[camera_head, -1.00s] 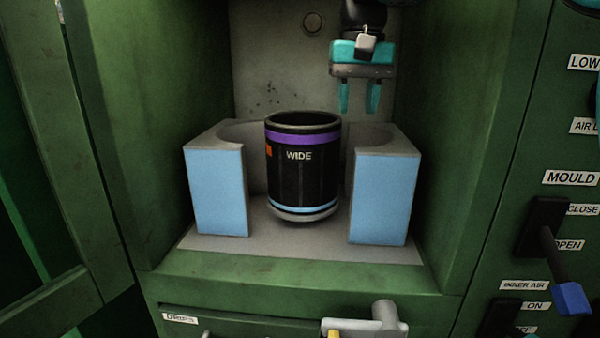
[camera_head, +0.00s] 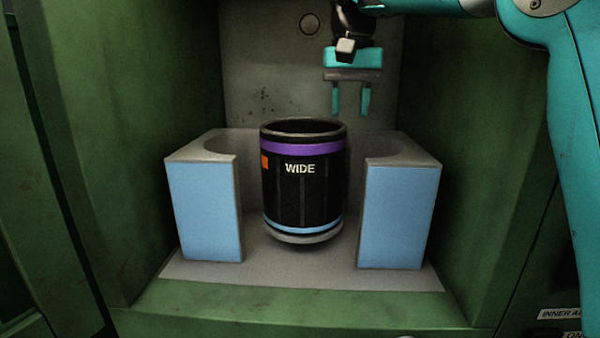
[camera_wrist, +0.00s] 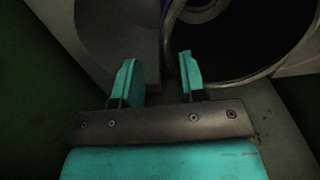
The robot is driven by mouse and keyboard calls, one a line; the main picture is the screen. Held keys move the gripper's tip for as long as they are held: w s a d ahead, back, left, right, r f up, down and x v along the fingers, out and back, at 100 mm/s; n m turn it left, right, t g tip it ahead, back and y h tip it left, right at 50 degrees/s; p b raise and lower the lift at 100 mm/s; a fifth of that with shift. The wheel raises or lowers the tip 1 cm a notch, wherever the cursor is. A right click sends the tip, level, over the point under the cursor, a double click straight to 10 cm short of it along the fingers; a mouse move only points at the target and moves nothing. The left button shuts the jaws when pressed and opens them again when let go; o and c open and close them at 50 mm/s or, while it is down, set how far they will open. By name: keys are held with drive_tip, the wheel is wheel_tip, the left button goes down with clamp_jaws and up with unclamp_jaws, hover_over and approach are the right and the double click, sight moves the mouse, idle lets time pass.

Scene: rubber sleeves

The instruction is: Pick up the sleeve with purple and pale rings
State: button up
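The sleeve (camera_head: 304,190) is a black cylinder with a purple ring near the top, pale blue and grey rings near the bottom, a WIDE label and an orange patch. It stands upright between two mould halves. My gripper (camera_head: 351,101) points down, open and empty, above and behind the sleeve's right rim in the head view. In the wrist view my gripper (camera_wrist: 158,78) shows its two teal fingers apart, and the sleeve's round open top (camera_wrist: 250,35) lies just beyond the right finger. Nothing is between the fingers. The exact height gap cannot be told.
The left mould half (camera_head: 205,212) and right mould half (camera_head: 391,215), grey with blue front faces, flank the sleeve with narrow gaps. Green cabinet walls (camera_head: 455,150) enclose the bay on both sides. A grey back wall stands behind. The floor in front is clear.

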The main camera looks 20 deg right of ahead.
sight(344, 125)
drive_tip(key=shift+w+a+f+b, duration=0.1)
drive_tip(key=shift+f+b, duration=0.1)
drive_tip(key=shift+f, duration=0.35)
drive_tip(key=shift+a+f+b, duration=0.1)
drive_tip(key=shift+f+b, duration=0.05)
drive_tip(key=shift+f, duration=0.35)
drive_tip(key=f, duration=0.1)
drive_tip(key=f+b, duration=0.1)
drive_tip(key=f, duration=0.1)
drive_tip(key=f+b, duration=0.1)
drive_tip(key=f, duration=0.1)
drive_tip(key=shift+w, duration=0.3)
drive_tip(key=shift+r, duration=0.1)
clamp_jaws()
drive_tip(key=shift+r, duration=0.1)
